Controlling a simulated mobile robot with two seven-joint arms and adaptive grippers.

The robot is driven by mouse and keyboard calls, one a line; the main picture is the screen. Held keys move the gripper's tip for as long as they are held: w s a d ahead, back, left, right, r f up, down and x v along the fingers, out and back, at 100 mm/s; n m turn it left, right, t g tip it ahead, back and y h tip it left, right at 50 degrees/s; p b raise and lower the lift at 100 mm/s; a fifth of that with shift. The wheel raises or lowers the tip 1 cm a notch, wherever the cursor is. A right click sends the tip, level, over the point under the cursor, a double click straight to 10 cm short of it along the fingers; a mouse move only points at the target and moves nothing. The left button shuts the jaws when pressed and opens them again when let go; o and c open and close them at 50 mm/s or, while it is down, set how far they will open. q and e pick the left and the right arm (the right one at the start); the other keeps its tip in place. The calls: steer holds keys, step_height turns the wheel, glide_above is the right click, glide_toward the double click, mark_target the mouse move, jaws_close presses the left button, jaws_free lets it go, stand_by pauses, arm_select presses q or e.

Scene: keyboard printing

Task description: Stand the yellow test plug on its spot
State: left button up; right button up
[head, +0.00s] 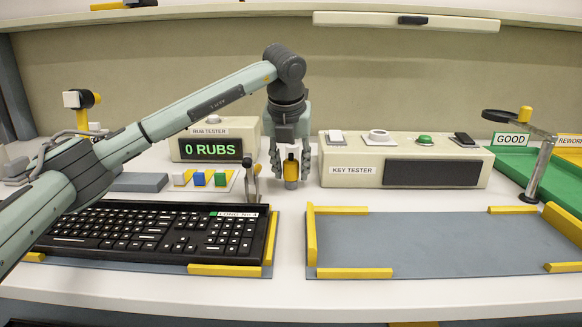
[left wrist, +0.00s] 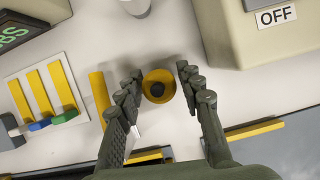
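The yellow test plug (head: 291,170) stands upright on the white bench between the rub tester and the key tester. It has a dark top and a greyish lower end. My left gripper (head: 290,152) points down over it, with a finger on each side. In the left wrist view the plug (left wrist: 158,86) appears from above as a yellow round with a dark centre, between the fingertips (left wrist: 160,82). The fingers are apart, with small gaps beside the plug. I cannot make out a marked spot under it. My right gripper is not in view.
The rub tester (head: 212,139) reads 0 RUBS. The key tester (head: 404,160) stands close on the right. A black keyboard (head: 150,232) lies in front; the grey mat (head: 430,245) is empty.

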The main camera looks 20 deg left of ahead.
arm_select(q)
steer(key=shift+o, duration=0.6)
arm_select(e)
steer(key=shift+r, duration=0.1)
arm_select(q)
steer(key=shift+r, duration=0.2)
steer(key=shift+v, duration=1.2)
steer(key=v, duration=0.9)
steer(key=shift+r, duration=0.25)
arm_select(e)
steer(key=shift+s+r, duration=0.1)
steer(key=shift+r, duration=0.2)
arm_select(q)
steer(key=shift+s, duration=0.1)
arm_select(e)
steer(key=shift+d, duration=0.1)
